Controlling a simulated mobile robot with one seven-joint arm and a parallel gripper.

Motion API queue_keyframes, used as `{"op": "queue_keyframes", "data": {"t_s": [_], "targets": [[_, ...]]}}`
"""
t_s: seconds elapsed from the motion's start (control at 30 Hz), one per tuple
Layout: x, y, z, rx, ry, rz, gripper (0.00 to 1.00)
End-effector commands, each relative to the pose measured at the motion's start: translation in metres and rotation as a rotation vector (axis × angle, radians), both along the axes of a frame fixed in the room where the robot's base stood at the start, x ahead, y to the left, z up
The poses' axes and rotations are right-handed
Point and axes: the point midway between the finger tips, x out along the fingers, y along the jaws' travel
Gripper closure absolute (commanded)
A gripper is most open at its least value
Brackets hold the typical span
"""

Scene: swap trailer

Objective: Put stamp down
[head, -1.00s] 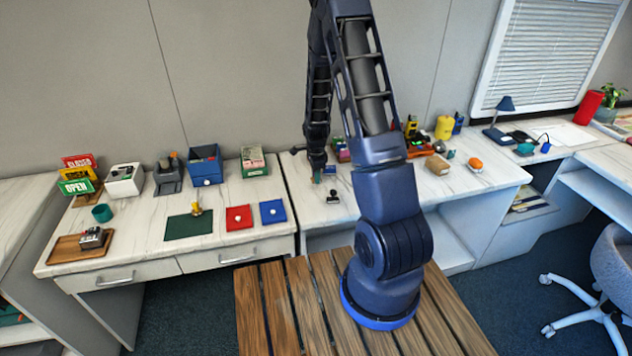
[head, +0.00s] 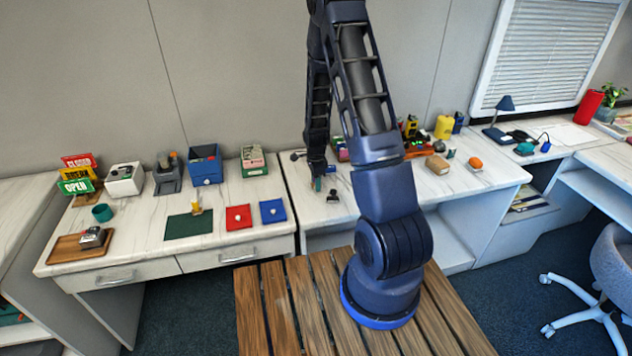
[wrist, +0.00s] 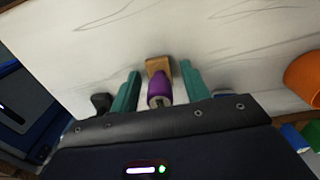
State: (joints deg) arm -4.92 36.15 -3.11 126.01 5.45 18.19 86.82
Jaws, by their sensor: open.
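A stamp with a purple handle (wrist: 162,84) and a small wooden base (wrist: 157,65) is between my gripper's two teal fingers in the wrist view. Its base points away from the camera, towards the white desk top, and looks to be on it. My gripper (wrist: 161,92) is open around the handle, with a narrow gap showing beside it. In the head view my gripper (head: 318,184) is low over the middle desk, and I cannot make out the purple stamp there.
A small black object (head: 333,196) stands just right of my gripper in the head view. In the wrist view, an orange round item (wrist: 304,78) is at the right edge. The left desk holds a green mat (head: 188,226), a red pad (head: 238,222) and a blue pad (head: 272,216).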

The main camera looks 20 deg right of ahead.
Motion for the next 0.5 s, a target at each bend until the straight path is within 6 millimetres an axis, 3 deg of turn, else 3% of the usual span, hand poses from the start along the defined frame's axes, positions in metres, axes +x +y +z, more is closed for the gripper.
{"op": "queue_keyframes", "data": {"t_s": [0.27,0.5], "targets": [[0.001,0.000,0.019,0.000,-0.003,0.001,0.54],[0.001,0.001,0.057,0.000,-0.004,0.001,0.54]]}}
